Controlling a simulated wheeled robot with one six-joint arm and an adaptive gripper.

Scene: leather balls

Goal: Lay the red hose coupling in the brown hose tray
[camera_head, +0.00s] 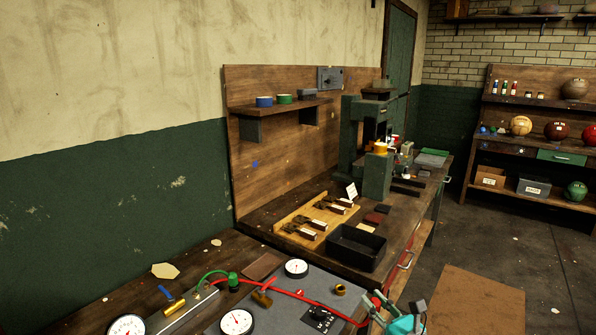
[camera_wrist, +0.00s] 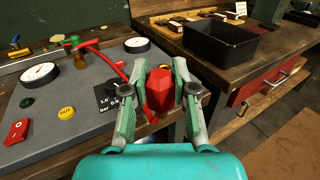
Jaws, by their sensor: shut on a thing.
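The red hose coupling (camera_wrist: 160,92) is a faceted red block between the fingers of my gripper (camera_wrist: 160,98) in the wrist view. The fingers touch it on both sides, and it is held in front of the bench edge. A red hose (camera_wrist: 112,62) runs from the grey panel to near the coupling. In the head view my gripper (camera_head: 384,307) is at the bottom right of the panel, and the coupling is not clear there.
The grey panel (camera_head: 284,312) carries white gauges (camera_head: 296,268), a brass fitting (camera_head: 262,299) and a green knob (camera_head: 234,282). A black bin (camera_head: 345,259) and a wooden rack (camera_head: 290,222) stand on the bench behind. Open floor lies to the right.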

